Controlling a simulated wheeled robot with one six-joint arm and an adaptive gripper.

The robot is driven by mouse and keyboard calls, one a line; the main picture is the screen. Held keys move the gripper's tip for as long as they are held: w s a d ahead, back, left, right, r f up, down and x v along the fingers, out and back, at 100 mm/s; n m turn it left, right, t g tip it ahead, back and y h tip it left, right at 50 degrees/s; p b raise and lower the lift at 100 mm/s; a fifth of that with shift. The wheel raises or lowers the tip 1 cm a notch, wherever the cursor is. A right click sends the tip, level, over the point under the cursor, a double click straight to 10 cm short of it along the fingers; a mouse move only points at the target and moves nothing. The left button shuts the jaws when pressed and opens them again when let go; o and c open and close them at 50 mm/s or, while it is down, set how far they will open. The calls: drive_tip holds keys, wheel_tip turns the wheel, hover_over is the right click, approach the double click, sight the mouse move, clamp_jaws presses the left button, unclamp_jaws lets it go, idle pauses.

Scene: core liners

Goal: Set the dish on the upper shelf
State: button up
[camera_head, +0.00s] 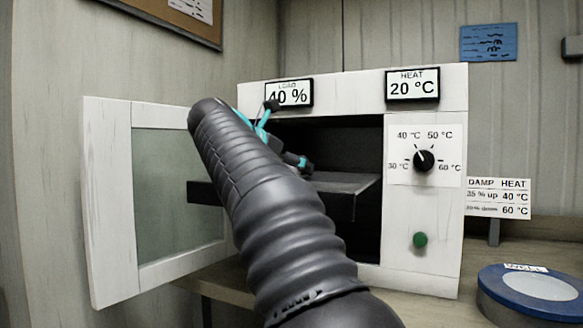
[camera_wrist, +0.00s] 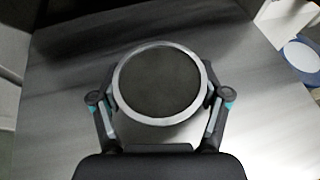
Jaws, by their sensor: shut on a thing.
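The dish (camera_wrist: 160,86) is round, with a pale rim and a dark inside, in the middle of the wrist view. My gripper (camera_wrist: 161,100) is shut on it, one finger at each side. In the head view my gripper (camera_head: 284,148) shows only in part behind my arm, at the cabinet's opening; the dish is hidden there. A dark shelf (camera_head: 345,184) juts out of the white cabinet (camera_head: 425,280), below my gripper. A grey flat surface (camera_wrist: 65,110) lies beneath the dish in the wrist view; whether they touch, I cannot tell.
The cabinet's glazed door (camera_head: 108,200) stands open at left. The dial (camera_head: 424,161) points between 40 and 50 °C. A green button (camera_head: 420,240), a damp/heat card (camera_head: 498,198) and a blue-rimmed round thing (camera_head: 500,305) are at right.

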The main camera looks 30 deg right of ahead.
drive_tip(key=shift+f, duration=0.1)
drive_tip(key=shift+f, duration=0.1)
drive_tip(key=o, duration=1.4)
drive_tip(key=shift+a+r, duration=0.2)
drive_tip(key=shift+r, duration=0.1)
drive_tip(key=v, duration=1.1)
drive_tip(key=shift+s+a+r, duration=0.15)
drive_tip(key=shift+a+r, duration=0.05)
drive_tip(key=shift+a, duration=0.05)
